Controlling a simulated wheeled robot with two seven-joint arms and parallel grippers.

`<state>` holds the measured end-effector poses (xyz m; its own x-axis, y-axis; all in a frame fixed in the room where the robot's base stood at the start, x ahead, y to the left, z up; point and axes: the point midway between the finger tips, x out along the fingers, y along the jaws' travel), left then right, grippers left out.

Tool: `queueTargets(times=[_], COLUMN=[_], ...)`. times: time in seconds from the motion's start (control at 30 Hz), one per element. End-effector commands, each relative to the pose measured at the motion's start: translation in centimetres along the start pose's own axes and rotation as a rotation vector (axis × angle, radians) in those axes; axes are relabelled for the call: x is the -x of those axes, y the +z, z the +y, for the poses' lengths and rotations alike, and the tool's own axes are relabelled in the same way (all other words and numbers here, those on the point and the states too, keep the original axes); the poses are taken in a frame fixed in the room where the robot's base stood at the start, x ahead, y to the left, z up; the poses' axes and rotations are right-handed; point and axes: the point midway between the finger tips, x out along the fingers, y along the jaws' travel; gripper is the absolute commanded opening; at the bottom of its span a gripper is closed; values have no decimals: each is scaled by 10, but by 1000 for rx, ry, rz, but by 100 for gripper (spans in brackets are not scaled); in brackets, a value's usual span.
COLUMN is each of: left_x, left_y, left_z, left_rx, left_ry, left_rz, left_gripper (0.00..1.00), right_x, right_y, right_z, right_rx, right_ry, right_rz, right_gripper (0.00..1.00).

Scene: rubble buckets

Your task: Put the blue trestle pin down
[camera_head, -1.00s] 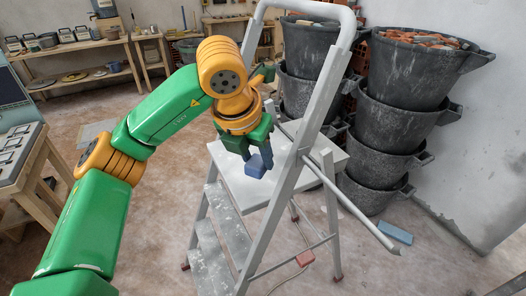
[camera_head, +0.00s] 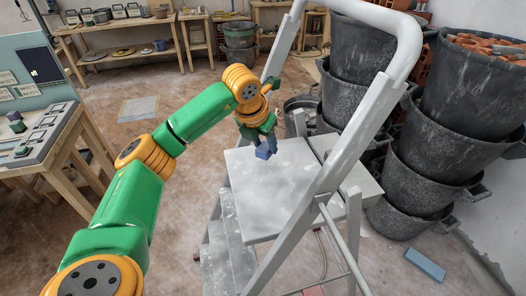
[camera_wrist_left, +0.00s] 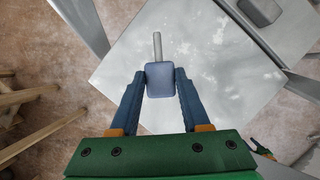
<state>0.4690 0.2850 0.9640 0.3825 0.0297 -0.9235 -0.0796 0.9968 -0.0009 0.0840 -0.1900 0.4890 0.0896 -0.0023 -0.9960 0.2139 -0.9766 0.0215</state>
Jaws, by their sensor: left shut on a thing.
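The blue trestle pin (camera_head: 264,151) shows as a small blue block below my left gripper (camera_head: 259,140). In the left wrist view the pin's blue head (camera_wrist_left: 159,81) sits between the two fingers of the left gripper (camera_wrist_left: 160,88), and a thin grey shank points away from them. The left gripper is shut on the head. The pin is over the far part of the stepladder's pale top platform (camera_head: 270,200). I cannot tell whether it touches the platform. My right gripper is not in view.
The stepladder's grey rail (camera_head: 345,150) rises at the right of the platform. Stacked dark buckets (camera_head: 445,140) stand behind it. A blue block (camera_head: 425,264) lies on the floor. A wooden bench (camera_head: 75,140) is at left. Much of the platform is bare.

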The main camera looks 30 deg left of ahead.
Motion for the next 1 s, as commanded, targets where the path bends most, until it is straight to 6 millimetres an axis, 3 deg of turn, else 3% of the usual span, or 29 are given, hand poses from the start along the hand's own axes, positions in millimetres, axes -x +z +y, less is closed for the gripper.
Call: queueTargets(times=[0.17,0.3,0.63,0.67,0.73,1.0], left_x=[-25,-46,-53,-52,-51,-51], left_y=[-2,-11,-14,-13,-13,-13], left_z=[16,15,14,14,14,14], left_rx=[1,-2,-1,-1,-1,-1], left_ry=[1,0,-2,-2,-2,-2], left_rz=[5,3,-1,-1,-1,-1], left_gripper=[0,0,0,54,73,76], right_x=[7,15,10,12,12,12], right_y=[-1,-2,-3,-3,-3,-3], right_z=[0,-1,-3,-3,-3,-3], right_rx=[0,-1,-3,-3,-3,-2], right_ry=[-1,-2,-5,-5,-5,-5], right_rz=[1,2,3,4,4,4], right_gripper=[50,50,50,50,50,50])
